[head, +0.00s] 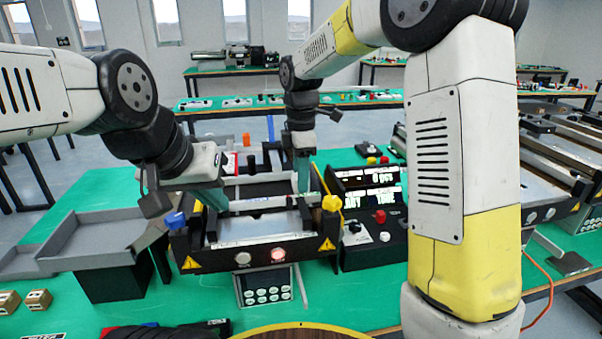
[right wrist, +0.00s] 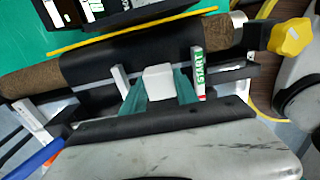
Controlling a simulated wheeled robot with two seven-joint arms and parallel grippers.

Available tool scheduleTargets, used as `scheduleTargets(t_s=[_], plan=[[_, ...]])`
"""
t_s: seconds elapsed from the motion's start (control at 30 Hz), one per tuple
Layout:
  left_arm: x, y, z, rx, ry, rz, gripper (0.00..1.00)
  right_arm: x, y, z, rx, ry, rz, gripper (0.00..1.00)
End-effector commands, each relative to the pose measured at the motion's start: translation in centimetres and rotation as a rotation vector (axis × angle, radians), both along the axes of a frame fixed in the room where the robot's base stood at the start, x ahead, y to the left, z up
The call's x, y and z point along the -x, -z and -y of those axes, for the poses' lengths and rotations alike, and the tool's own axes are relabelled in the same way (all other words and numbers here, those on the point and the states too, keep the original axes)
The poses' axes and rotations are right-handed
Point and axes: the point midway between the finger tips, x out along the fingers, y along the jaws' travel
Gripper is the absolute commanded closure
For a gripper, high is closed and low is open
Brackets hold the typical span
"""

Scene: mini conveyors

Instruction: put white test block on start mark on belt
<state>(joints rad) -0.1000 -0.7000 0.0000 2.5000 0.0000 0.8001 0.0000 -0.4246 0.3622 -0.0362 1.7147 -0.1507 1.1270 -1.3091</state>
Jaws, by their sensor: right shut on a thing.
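The white test block (right wrist: 158,78) is between the teal fingers of my right gripper (right wrist: 160,88) in the right wrist view. The gripper is shut on it. The green and white START mark (right wrist: 200,70) stands just right of the fingers, apart from the block. The dark belt (right wrist: 110,62) on its brown roller lies behind the block; I cannot tell whether the block touches it. In the head view my right gripper (head: 303,180) is over the right part of the mini conveyor (head: 225,240). My left gripper (head: 210,198) is at its left end; its finger opening is unclear.
A blue knob (head: 175,220) and a yellow knob (head: 332,203) stick out at the conveyor's ends. A control box (head: 375,235) stands close on the right. A grey tray (head: 95,235) is on the left. Some green table is free in front.

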Motion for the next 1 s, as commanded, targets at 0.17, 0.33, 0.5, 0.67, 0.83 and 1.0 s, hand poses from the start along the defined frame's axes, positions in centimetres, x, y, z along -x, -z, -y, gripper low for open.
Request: scheduleTargets(t_s=[0.17,0.33,0.5,0.67,0.83,1.0], plan=[[0.0,0.0,0.0,0.0,0.0,0.0,1.0,0.0,0.3,0.0,0.001,0.0,-0.001,0.47],[0.0,0.0,0.0,0.0,0.0,0.0,1.0,0.0,0.3,0.0,0.0,0.0,-0.001,0.43],[0.0,0.0,0.0,0.0,0.0,0.0,1.0,0.0,0.2,0.0,0.0,0.0,0.0,0.43],[0.0,0.0,0.0,0.0,0.0,0.0,1.0,-0.1,-1.3,0.0,-0.001,0.001,0.002,0.43],[0.0,0.0,0.0,0.0,0.0,0.0,1.0,-0.1,-4.7,0.0,-0.002,0.001,0.003,0.43],[0.0,0.0,0.0,0.0,0.0,0.0,1.0,-0.1,-8.4,0.0,-0.001,0.002,0.002,0.43]])
